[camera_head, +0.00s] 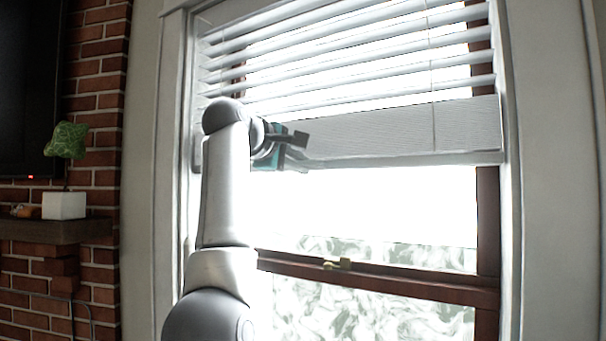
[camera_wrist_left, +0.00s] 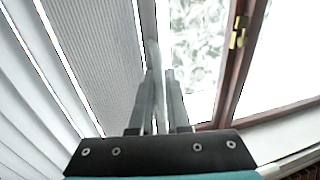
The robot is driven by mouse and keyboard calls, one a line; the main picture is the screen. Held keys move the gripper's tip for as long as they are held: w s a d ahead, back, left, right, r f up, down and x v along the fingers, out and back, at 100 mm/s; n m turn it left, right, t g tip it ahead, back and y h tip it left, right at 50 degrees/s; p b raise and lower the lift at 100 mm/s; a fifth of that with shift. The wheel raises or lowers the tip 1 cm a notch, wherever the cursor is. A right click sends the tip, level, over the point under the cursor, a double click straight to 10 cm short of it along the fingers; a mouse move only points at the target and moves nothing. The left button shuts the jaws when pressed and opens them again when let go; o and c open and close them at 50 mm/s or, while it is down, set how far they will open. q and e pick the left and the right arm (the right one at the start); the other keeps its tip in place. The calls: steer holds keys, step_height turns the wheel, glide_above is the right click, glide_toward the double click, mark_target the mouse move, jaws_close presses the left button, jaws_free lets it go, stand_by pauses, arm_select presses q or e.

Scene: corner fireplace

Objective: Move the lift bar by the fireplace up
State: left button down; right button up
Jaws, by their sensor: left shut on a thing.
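The lift bar (camera_head: 400,159) is the pale bottom rail of the white window blind (camera_head: 350,75), with a stack of gathered slats just above it. It hangs across the upper half of the window, above the middle sash rail. My left gripper (camera_head: 297,160) is at the left part of the bar. In the left wrist view, the two fingers (camera_wrist_left: 159,100) are shut on the bar (camera_wrist_left: 152,60), which runs up between them. The wrist hides part of the bar's left end in the head view. My right gripper is not in view.
A brass latch (camera_head: 338,264) sits on the brown sash rail (camera_head: 400,283) below the bar. At the left are a brick wall (camera_head: 100,80) and a mantel (camera_head: 50,230) with a potted plant (camera_head: 65,205). The window area beneath the bar is clear.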

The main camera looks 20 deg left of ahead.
arm_select(q)
steer(key=shift+s+r, duration=0.1)
steer(key=shift+r, duration=0.35)
steer(key=c, duration=1.3)
jaws_free()
steer(key=o, duration=0.4)
steer(key=shift+f, duration=0.1)
steer(key=shift+f, duration=0.1)
steer(key=shift+s, duration=0.15)
steer(key=b+v, duration=0.6)
steer(key=v, duration=0.8)
steer(key=shift+s, duration=0.4)
